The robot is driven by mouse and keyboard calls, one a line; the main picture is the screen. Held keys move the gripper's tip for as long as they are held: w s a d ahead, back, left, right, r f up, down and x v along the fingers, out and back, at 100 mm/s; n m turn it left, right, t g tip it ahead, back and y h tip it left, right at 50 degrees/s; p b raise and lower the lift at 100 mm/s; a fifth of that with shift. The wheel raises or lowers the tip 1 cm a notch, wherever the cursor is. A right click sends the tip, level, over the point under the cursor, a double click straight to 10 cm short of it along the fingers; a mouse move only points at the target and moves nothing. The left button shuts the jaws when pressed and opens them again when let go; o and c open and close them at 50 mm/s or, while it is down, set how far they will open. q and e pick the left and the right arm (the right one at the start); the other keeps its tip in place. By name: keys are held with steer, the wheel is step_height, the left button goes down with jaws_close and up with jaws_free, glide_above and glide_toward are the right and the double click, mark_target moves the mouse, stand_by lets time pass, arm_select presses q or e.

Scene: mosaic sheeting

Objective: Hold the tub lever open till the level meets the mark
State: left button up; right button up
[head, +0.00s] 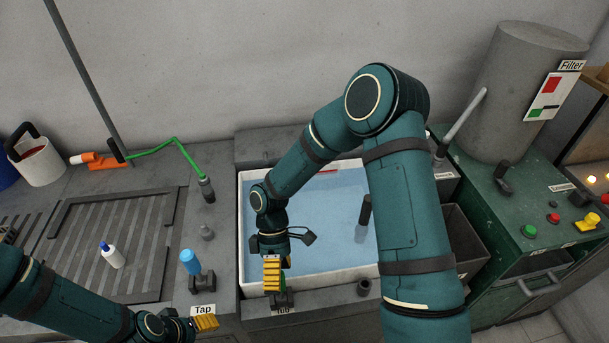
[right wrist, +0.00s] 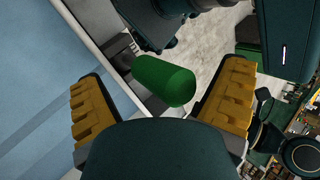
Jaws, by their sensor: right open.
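The white-rimmed tub (head: 241,235) holds blue water (head: 330,225). A short red line (head: 328,171) shows on its far inner wall, above the water. The tub lever has a green grip (right wrist: 165,80), at the tub's front edge behind the "Tub" label (head: 283,310). My right gripper (head: 272,274) is open around this lever. In the right wrist view, the green grip stands between the yellow fingers with gaps on both sides. In the head view the fingers hide much of the lever. My left gripper (head: 205,322) is by the "Tap" label; its jaw opening is unclear.
A blue-topped tap lever (head: 190,262) stands left of the tub. A white bottle (head: 112,256) lies on the ribbed drainer (head: 75,230). A green console (head: 530,205) with buttons and a grey filter cylinder (head: 520,90) stand at right. My right arm covers part of the tub.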

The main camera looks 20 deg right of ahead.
steer(key=v, duration=1.2)
arm_select(q)
steer(key=shift+s, duration=0.1)
arm_select(e)
steer(key=shift+s, duration=0.1)
